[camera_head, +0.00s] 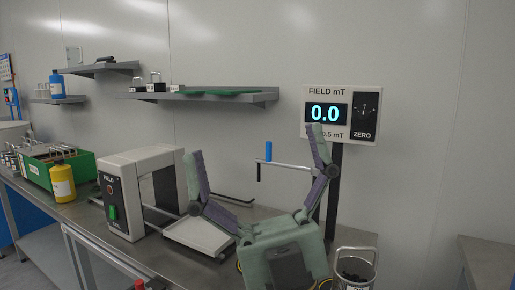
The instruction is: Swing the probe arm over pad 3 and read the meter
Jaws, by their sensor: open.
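The meter (325,113) stands on a dark post at the back right. Its lit display reads 0.0 under the label FIELD mT, and a dial marked ZERO is at its right. The probe arm (285,165) is a thin horizontal rod with a blue upright handle (268,151) near its left end. My gripper (254,145) is open and empty in the foreground, fingers up and wide apart. In the picture the handle lies between the fingers; no contact shows. The right finger covers part of the rod and the meter's lower text. No pad number is legible, so I cannot identify pad 3.
A white frame-shaped FIELD unit (122,200) with a green switch stands on the bench, beside a pale flat tray (200,237). A green crate (82,166) and yellow bottle (62,183) are left. A metal canister (355,284) is front right. Wall shelves (262,97) hang behind.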

